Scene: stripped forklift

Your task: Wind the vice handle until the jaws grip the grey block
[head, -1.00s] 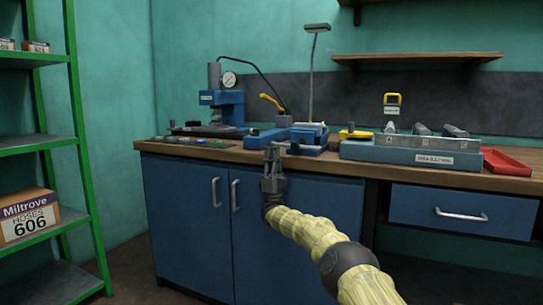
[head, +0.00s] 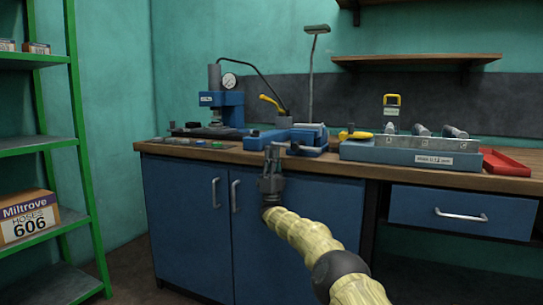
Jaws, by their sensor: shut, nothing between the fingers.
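The blue vice (head: 309,138) sits near the front edge of the bench, left of the bench's middle. My gripper (head: 272,150) points up in front of the vice, at the bench's front edge, and overlaps its lower left part in the picture. The fingers look shut and hold nothing. I cannot tell whether they touch the vice. The vice handle is not clear; it is too small or hidden behind my gripper. A small pale grey shape (head: 309,126) shows at the top of the vice, perhaps the grey block. The jaw gap cannot be made out.
A blue press with a gauge (head: 228,105) stands behind on the left, with a yellow-handled tool (head: 272,104) beside it. A blue-grey fixture (head: 410,152) with metal cylinders and a red tray (head: 506,163) lie to the right. Blue cabinet doors (head: 185,212) are below the bench (head: 165,149).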

